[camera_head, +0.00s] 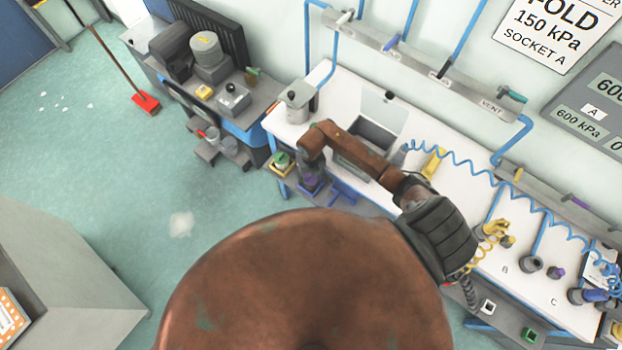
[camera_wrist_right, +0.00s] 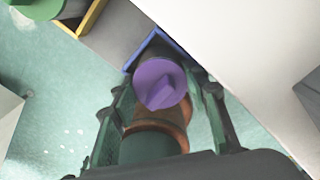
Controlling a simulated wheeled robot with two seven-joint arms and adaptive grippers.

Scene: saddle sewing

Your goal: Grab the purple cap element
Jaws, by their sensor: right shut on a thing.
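The purple cap element (camera_wrist_right: 160,83) is a round purple disc with a raised ridge across its top. In the right wrist view it sits between the two fingers of my right gripper (camera_wrist_right: 165,98), which is shut on it. In the head view my right gripper (camera_head: 309,180) points down at the front left edge of the white workbench, and only a little purple shows there. The blue-edged holder (camera_wrist_right: 150,44) is right beside the cap; I cannot tell whether the cap still touches it. My left gripper is not in view.
A green cap (camera_wrist_right: 35,8) on a yellow-edged holder is close by on the left. The white workbench (camera_head: 455,190) carries an open grey box (camera_head: 372,133), a grey pot (camera_head: 297,102) and coiled blue hose. The green floor (camera_head: 180,180) to the left is mostly clear.

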